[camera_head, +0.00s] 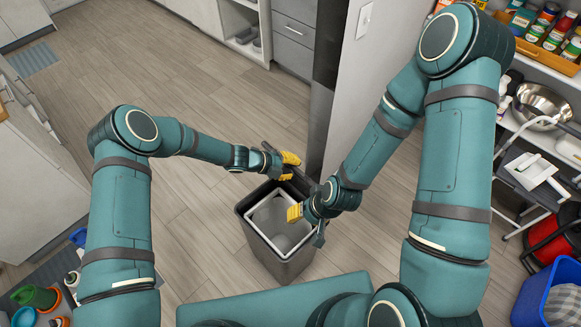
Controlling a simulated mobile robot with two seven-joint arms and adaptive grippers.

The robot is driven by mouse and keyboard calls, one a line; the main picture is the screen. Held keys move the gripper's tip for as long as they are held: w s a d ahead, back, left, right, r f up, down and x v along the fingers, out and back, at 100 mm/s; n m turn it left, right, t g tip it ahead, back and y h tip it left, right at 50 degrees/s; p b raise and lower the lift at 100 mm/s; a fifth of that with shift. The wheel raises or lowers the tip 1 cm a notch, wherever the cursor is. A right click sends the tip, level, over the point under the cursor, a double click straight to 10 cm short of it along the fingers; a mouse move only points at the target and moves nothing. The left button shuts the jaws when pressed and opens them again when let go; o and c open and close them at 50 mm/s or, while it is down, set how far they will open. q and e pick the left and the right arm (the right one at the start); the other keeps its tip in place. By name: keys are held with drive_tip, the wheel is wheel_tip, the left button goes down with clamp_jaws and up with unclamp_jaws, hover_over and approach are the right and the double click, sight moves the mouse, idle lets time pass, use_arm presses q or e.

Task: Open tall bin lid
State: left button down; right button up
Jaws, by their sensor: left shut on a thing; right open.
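The tall dark grey bin (290,268) stands upright on the floor in the middle of the view. Its top is open, and a light grey inner bucket (268,215) shows inside. The dark lid (301,182) appears raised at the back of the bin, mostly hidden behind my grippers. My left gripper (289,167) is at the bin's far edge, shut on what looks like the lid's edge. The exact contact is too small to see. My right gripper (297,212) is open over the bin's right side, its yellow fingertips above the opening.
A dark post and wall end (322,110) rise just behind the bin. Shelves with jars (545,25), a metal bowl (540,103) and a blue crate (535,295) stand at right. Cabinets (40,150) line the left. Wooden floor (190,85) is clear behind and left of the bin.

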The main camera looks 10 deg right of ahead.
use_arm(q)
drive_tip(key=c, duration=1)
unclamp_jaws()
drive_tip(key=shift+f, duration=0.1)
drive_tip(key=v, duration=1.2)
